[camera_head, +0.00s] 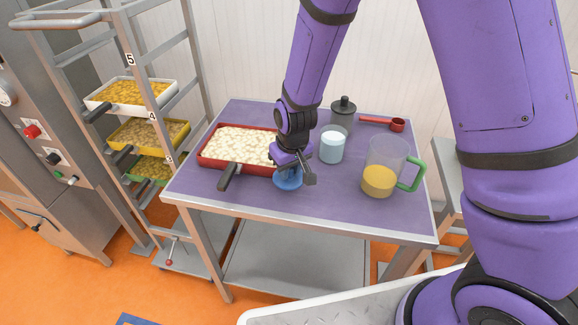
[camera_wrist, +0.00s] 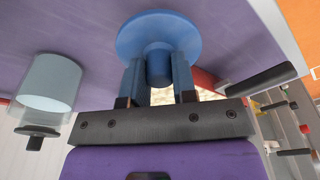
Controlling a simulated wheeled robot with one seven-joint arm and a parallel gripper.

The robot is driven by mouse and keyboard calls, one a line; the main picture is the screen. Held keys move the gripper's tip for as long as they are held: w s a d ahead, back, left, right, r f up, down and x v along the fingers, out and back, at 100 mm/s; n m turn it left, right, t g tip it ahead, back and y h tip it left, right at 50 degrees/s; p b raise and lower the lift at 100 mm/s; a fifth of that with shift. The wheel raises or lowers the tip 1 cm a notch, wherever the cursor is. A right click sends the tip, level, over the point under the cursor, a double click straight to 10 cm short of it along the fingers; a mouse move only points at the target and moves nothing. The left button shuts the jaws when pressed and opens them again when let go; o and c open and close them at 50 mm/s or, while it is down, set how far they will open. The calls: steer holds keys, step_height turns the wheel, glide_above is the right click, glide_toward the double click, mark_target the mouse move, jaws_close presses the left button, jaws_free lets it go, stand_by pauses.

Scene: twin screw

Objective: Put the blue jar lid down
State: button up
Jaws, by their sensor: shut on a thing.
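The blue jar lid (camera_head: 288,181) is a round disc with a knob, at the front middle of the purple table (camera_head: 330,206). In the wrist view the lid (camera_wrist: 160,36) shows its disc beyond the fingers, with its knob between them. My gripper (camera_wrist: 158,82) is shut on the knob; it also shows in the head view (camera_head: 290,168). The lid is at or very near the table surface; I cannot tell whether it touches. A glass jar with pale blue-white contents (camera_head: 332,147) stands open just behind and right of the lid; it also shows in the wrist view (camera_wrist: 48,85).
A red tray of white pieces (camera_head: 240,146) with a dark handle (camera_head: 229,176) lies left of my gripper. A green-handled jug (camera_head: 381,170) stands right. A dark-lidded jar (camera_head: 343,112) and a red scoop (camera_head: 384,123) are behind. A tray rack (camera_head: 150,90) stands left.

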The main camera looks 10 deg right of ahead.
mark_target(293, 181)
steer(key=o, duration=0.9)
step_height(293, 181, up, 12)
steer(key=s, duration=0.1)
steer(key=shift+s+d, duration=0.35)
steer(key=shift+r, duration=0.15)
steer(key=s+d+r+m+t, duration=0.1)
steer(key=s+d+r+m, duration=0.1)
steer(key=s+d+r, duration=0.55)
steer(key=s+d+r+m+t, duration=0.1)
steer(key=s+d+r, duration=0.4)
steer(key=d+r, duration=0.45)
steer(key=s+d+r+m+t, duration=0.1)
steer(key=s+r, duration=0.3)
steer(key=s, duration=0.4)
steer(key=shift+s+d+m+t+h, duration=0.3)
steer(key=shift+d+h, duration=0.1)
steer(key=shift+d, duration=0.35)
